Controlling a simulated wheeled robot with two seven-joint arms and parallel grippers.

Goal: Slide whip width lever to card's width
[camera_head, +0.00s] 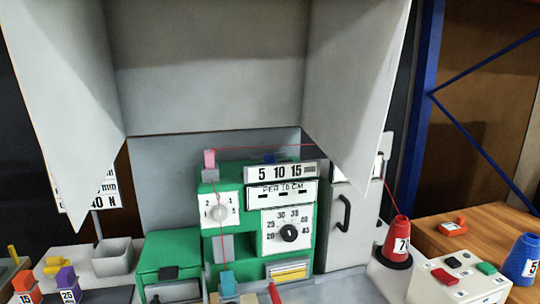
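The green binding machine (248,240) stands in the middle. On its top edge is a white scale (310,171) marked 5, 10 and 15. A small blue piece (270,158), which looks like the width lever, sits just above the scale, roughly between 5 and 10. A white card (72,206) stands at the left on a post; a grey panel covers much of it. Only "mm" and "40 N" at its right edge are readable, so I cannot read its width. Neither of my grippers is in view.
Large pale panels (205,70) hang over the scene. A white dial (219,213) and a numbered dial (288,232) are on the machine front. Red thread runs to a red cone (398,235). A button box (462,278) and blue cone (522,262) stand right; a grey bin (113,258) stands left.

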